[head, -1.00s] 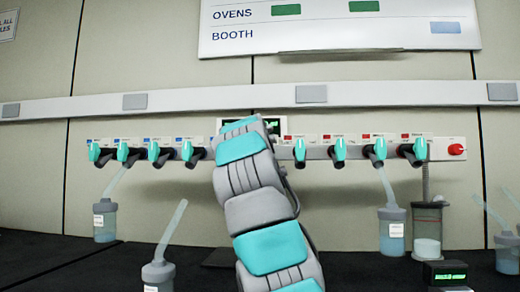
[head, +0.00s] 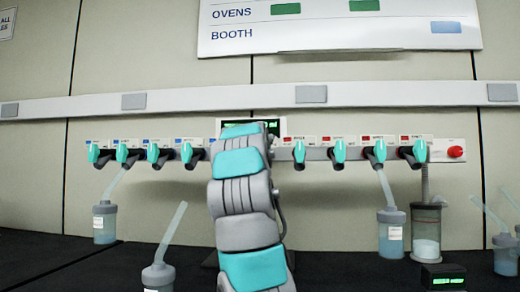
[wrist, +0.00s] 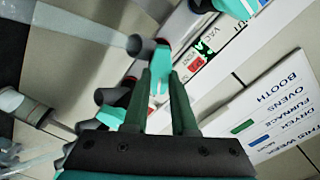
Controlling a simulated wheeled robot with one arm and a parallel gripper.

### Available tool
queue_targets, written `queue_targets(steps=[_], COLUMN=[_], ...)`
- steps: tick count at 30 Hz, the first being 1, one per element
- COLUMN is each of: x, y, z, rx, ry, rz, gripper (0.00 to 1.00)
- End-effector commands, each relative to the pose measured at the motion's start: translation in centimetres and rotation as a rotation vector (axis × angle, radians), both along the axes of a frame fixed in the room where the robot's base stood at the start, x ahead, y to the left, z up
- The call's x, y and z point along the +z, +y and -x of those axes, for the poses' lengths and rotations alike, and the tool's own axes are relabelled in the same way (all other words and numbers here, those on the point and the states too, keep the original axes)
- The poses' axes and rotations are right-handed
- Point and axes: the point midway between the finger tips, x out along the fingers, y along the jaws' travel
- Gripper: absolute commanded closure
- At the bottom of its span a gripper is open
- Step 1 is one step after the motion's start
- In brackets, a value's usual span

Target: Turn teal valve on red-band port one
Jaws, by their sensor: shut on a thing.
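In the wrist view my gripper (wrist: 160,76) has its two dark fingers on either side of a teal valve handle (wrist: 159,57) and is shut on it. The handle sits on a dark grey port beside a red-marked label (wrist: 196,62). In the head view my arm hides my gripper. Three more red-band valves stand further right, such as this one (head: 338,150).
Blue-band ports with teal valves (head: 154,152) line the rail left of my arm. A hose and bottle (head: 391,232) hang from a red-band port at right. A red knob (head: 455,152) ends the rail. Another bottle (head: 158,276) stands in front on the dark bench.

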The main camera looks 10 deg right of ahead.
Motion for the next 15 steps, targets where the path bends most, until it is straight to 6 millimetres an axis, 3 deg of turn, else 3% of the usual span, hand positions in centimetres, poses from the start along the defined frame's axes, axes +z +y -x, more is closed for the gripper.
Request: queue_targets(steps=[15], x=[-0.07], y=[-0.05], z=[-0.03], rx=[-0.001], ry=[-0.026], rz=[-0.083], gripper=[1.00])
